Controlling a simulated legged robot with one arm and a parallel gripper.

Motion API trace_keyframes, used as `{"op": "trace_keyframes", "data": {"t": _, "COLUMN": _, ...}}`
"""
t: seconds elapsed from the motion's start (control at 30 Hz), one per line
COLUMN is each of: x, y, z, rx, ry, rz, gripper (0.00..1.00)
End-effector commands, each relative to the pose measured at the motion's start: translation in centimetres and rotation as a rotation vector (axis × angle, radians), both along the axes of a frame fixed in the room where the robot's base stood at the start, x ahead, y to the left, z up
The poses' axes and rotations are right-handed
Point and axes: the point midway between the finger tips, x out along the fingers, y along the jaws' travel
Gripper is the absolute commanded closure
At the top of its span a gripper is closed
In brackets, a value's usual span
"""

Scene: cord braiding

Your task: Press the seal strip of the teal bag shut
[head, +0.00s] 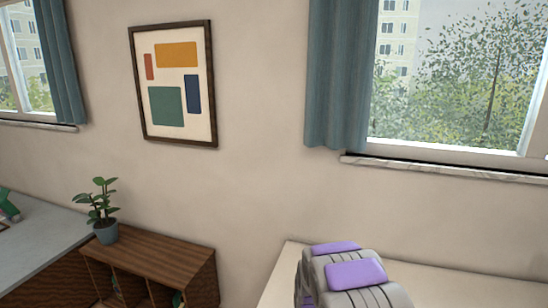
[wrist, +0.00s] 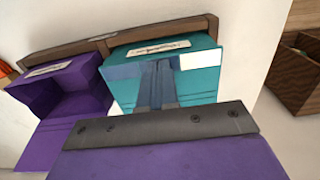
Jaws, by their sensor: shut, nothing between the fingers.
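The teal bag (wrist: 205,85) stands in the middle of the wrist view, under a wooden bar. It has a pale printed label near its top and a blank white patch on its right side. I cannot tell clearly which part is the seal strip. My gripper (wrist: 156,75) has its blue-grey fingers shut and empty, in front of the bag's upper front. They hide part of it, and I cannot tell whether they touch it.
A purple bag (wrist: 60,95), its mouth open, stands left of the teal one. The wooden bar (wrist: 75,50) runs behind both. A brown wooden box (wrist: 293,80) is at the right. The head view shows a potted plant (head: 106,233) on a wooden shelf (head: 160,258).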

Motion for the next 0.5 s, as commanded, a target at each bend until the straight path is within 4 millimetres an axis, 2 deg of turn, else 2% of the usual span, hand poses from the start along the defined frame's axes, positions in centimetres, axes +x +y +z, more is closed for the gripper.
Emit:
{"op": "trace_keyframes", "data": {"t": 0.2, "x": 0.0, "y": -0.01, "z": 0.94, "rx": 0.0, "ry": 0.0, "rz": 0.0, "gripper": 1.0}}
{"op": "trace_keyframes", "data": {"t": 0.5, "x": 0.24, "y": 0.79, "z": 0.95, "rx": -0.001, "ry": 0.001, "rz": 0.002, "gripper": 1.0}}
